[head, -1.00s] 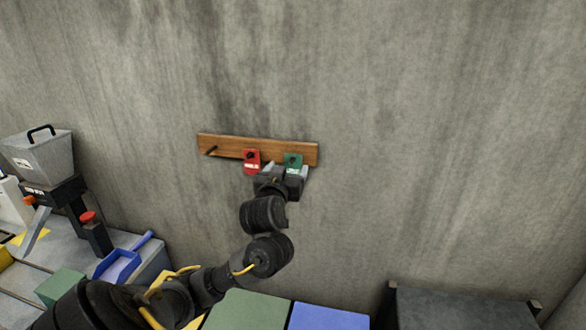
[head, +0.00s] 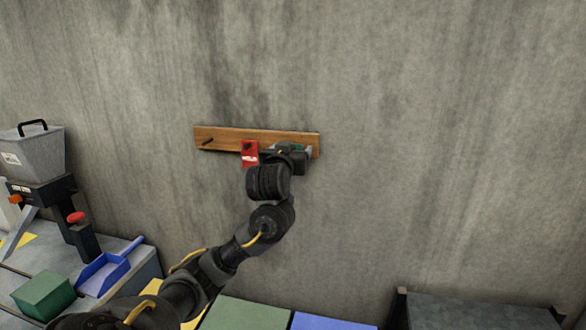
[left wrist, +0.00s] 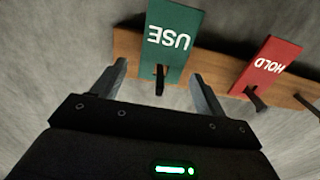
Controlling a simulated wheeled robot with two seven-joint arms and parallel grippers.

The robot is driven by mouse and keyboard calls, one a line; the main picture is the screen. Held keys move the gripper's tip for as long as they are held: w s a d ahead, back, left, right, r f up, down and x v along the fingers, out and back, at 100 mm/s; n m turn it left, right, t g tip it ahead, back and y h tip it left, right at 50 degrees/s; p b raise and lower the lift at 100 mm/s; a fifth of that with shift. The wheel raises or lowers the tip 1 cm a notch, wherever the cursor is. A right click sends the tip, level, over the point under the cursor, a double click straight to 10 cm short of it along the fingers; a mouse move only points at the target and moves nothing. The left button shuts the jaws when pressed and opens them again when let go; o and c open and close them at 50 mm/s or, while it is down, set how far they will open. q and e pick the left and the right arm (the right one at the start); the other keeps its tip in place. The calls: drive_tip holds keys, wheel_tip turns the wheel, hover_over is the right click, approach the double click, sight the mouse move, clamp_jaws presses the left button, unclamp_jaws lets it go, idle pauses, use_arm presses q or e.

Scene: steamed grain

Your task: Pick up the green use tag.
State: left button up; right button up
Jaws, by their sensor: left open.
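The green use tag (left wrist: 172,40) hangs on a peg of the wooden rail, its lettering upside down in the left wrist view. In the head view only a bit of the green tag (head: 298,147) shows behind my gripper. My left gripper (left wrist: 157,82) is open, with one finger on each side of the tag's peg end and gaps to both. In the head view my left gripper (head: 294,152) is at the rail's right part. The red hold tag (left wrist: 270,65) hangs on the neighbouring peg; it also shows in the head view (head: 249,154). My right gripper is not seen.
The wooden rail (head: 225,139) is fixed to a grey concrete wall and has an empty peg at its left. A machine with a grey hopper (head: 32,155), a blue scoop (head: 103,273) and a green block (head: 42,296) stand at left. A dark box (head: 480,309) stands lower right.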

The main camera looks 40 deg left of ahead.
use_arm(q)
drive_tip(key=c, duration=1)
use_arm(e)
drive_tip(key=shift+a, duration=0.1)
use_arm(q)
drive_tip(key=shift+c, duration=0.2)
